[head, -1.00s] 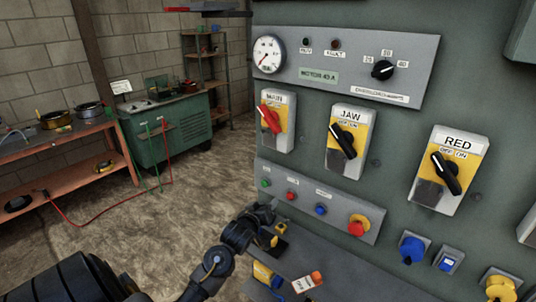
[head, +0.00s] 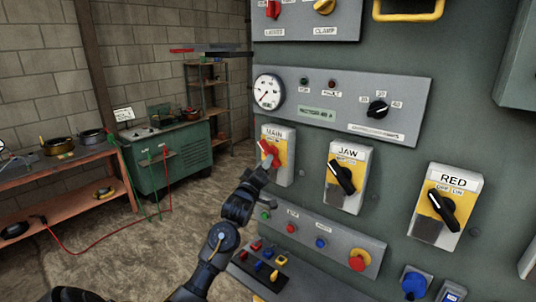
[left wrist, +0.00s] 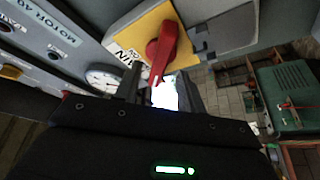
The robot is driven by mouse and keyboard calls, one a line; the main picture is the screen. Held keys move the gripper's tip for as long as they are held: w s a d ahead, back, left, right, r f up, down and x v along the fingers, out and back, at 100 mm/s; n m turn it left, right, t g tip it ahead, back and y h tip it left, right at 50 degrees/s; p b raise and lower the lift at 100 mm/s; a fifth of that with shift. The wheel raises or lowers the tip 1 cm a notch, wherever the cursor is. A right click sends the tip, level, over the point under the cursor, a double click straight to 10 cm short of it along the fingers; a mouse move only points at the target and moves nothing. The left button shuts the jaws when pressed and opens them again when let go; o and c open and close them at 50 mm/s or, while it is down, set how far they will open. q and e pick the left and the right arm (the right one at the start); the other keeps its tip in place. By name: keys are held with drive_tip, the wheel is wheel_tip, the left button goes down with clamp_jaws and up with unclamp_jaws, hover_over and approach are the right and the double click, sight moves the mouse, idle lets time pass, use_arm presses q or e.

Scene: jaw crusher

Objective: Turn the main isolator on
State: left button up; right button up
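The main isolator (head: 282,176) is the grey-and-yellow box labelled MAIN at the left of the panel. Its red handle (head: 268,147) sits tilted, and the OFF/ON marks are too small or covered to read. My left gripper (head: 264,170) is right in front of the box, by the handle's lower end, and covers part of it. In the left wrist view the red handle (left wrist: 163,48) reaches toward the space between the two dark fingers (left wrist: 160,92), which stand apart. Contact cannot be told. My right gripper is not in view.
The JAW switch (head: 348,178) and RED switch (head: 447,207) have black handles to the right. A button strip (head: 320,238) runs below, above a ledge with small coloured items (head: 262,267). The gauge panel (head: 340,105) is above. Floor is open at the left.

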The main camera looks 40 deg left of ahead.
use_arm(q)
drive_tip(key=p+x, duration=0.1)
drive_tip(key=x, duration=0.3)
drive_tip(key=shift+c, duration=0.3)
clamp_jaws()
